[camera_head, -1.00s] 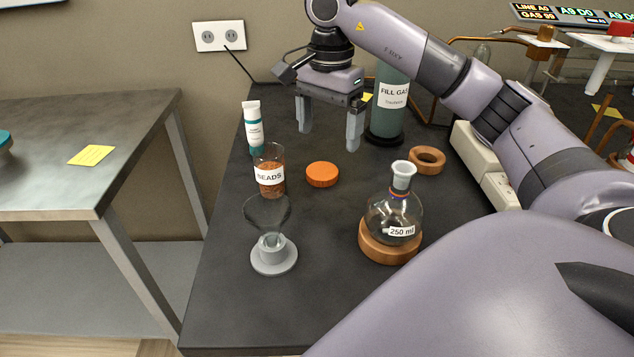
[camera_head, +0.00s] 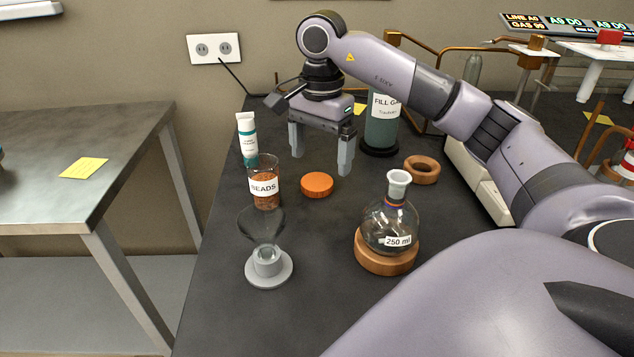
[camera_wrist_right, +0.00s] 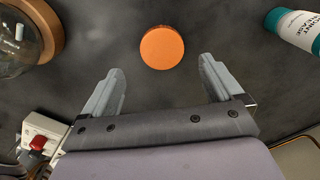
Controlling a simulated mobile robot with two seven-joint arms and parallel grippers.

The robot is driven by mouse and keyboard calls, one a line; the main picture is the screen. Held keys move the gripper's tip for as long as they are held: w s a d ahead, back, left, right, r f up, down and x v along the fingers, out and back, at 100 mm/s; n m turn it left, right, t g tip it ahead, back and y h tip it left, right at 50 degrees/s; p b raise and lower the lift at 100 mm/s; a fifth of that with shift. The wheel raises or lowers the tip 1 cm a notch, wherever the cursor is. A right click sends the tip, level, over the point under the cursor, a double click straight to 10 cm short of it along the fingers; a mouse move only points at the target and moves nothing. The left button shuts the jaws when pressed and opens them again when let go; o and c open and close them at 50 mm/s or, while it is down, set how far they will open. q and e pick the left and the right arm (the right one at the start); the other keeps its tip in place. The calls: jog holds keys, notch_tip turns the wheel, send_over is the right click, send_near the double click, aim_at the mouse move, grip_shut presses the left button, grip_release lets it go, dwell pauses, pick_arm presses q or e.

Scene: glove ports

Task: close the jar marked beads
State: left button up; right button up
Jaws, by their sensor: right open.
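The jar marked beads (camera_head: 264,184) is a clear glass jar with orange-brown beads inside and an open top. It stands upright on the dark bench. An orange round lid (camera_head: 317,185) lies flat on the bench to the right of the jar, apart from it. My right gripper (camera_head: 321,163) is open and empty, its fingers pointing down above and just behind the lid. In the right wrist view the lid (camera_wrist_right: 162,47) lies ahead of and between the two open fingertips (camera_wrist_right: 160,80). The jar is not in the wrist view. My left gripper is not in view.
A teal-and-white tube (camera_head: 247,138) stands behind the jar, and a glass funnel on a grey stand (camera_head: 268,268) is in front. A 250 ml flask (camera_head: 390,225) sits on a wooden ring at right. A fill gas cylinder (camera_head: 381,135) and an empty wooden ring (camera_head: 422,169) stand farther back.

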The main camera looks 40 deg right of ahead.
aim_at(317, 181)
jog(key=f, duration=0.4)
jog(key=shift+w+a+f, duration=0.1)
jog(key=shift+a+f, duration=0.25)
jog(key=shift+f, duration=0.05)
jog(key=c, duration=1.1)
